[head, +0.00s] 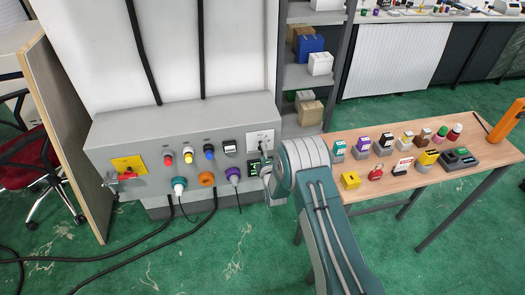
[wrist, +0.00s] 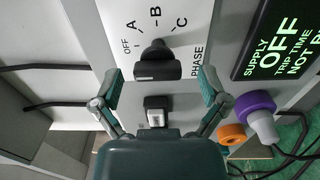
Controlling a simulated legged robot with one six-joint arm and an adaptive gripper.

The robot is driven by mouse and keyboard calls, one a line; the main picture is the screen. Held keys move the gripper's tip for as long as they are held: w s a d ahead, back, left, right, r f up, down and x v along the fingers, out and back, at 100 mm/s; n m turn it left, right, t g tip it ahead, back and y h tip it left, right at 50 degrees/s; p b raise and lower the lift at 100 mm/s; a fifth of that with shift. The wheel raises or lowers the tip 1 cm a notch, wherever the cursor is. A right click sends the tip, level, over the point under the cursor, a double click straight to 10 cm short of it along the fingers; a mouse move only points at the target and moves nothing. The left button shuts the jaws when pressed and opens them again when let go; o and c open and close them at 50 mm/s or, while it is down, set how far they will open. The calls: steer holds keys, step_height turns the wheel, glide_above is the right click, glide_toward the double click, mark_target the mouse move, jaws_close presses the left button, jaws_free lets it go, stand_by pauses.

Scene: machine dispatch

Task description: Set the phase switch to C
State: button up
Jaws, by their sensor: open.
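The phase switch is a black knob (wrist: 156,62) on a white plate (wrist: 199,53) marked OFF, A, B, C and PHASE. I cannot tell for sure which mark the knob points at. In the head view the white plate (head: 259,138) is at the upper right of the grey panel box, partly hidden by my arm. My gripper (wrist: 162,88) is open in the wrist view, one finger to each side and just below the knob in the picture. Nothing is between the fingers. In the head view the fingers are mostly hidden behind my arm.
A display (wrist: 277,45) reading SUPPLY OFF is right of the plate. A black and white switch (wrist: 157,112) is below the knob. Purple (wrist: 257,108) and orange (wrist: 231,133) connectors are near the right finger. A wooden table (head: 340,183) with several small items stands right.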

steer(key=shift+w+a, duration=0.2)
steer(key=shift+w, duration=0.4)
steer(key=c, duration=1.2)
steer(key=shift+o, duration=0.2)
